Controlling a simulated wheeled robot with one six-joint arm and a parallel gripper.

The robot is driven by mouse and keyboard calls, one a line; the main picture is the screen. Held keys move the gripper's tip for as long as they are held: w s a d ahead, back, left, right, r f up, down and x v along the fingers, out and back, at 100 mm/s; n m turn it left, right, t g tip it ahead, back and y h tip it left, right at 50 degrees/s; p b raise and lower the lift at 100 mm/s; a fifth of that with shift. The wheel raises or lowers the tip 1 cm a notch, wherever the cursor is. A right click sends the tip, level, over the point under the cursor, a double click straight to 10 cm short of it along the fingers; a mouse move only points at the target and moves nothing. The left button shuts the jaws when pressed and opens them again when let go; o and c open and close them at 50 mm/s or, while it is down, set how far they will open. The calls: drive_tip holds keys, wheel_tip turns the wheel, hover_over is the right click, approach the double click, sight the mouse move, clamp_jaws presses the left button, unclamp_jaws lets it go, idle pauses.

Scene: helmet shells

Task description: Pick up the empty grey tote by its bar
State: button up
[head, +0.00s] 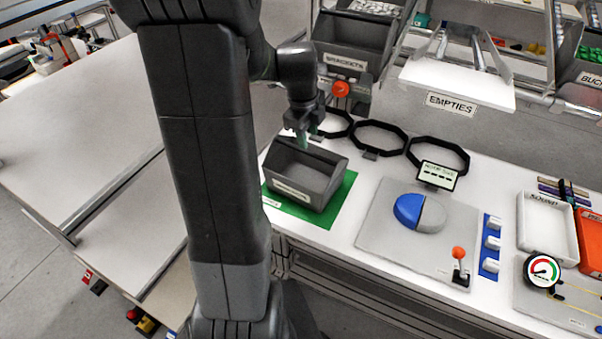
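The grey tote (318,196) sits upright on a green mat (340,205) on the white bench, with a label on its front wall. Its inside looks empty as far as I can see. My gripper (305,136) points down at the tote's far side, over or near the far rim. The bar is hard to make out, as my gripper and wrist cover part of that area. The gap between the fingers is too small to tell, and I cannot tell whether they touch the tote.
Black octagonal rings (378,137) lie behind the tote. To the right are a grey board with a blue and grey shell (418,212), a red-knobbed lever (459,254) and a white SOUND tray (546,224). An EMPTIES shelf (459,77) hangs behind. My arm hides the bench's left part.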

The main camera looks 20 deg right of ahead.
sight(309, 152)
drive_tip(key=f, duration=0.5)
drive_tip(key=shift+w+d, duration=0.3)
drive_tip(key=shift+d, duration=0.1)
drive_tip(key=shift+w+d+f+p, duration=0.15)
drive_tip(key=shift+f+p, duration=0.25)
drive_tip(key=shift+f, duration=0.9)
drive_tip(key=shift+w+d+f+p, duration=0.15)
drive_tip(key=shift+f+p, duration=0.25)
drive_tip(key=shift+f, duration=0.85)
drive_tip(key=shift+a, duration=0.1)
clamp_jaws()
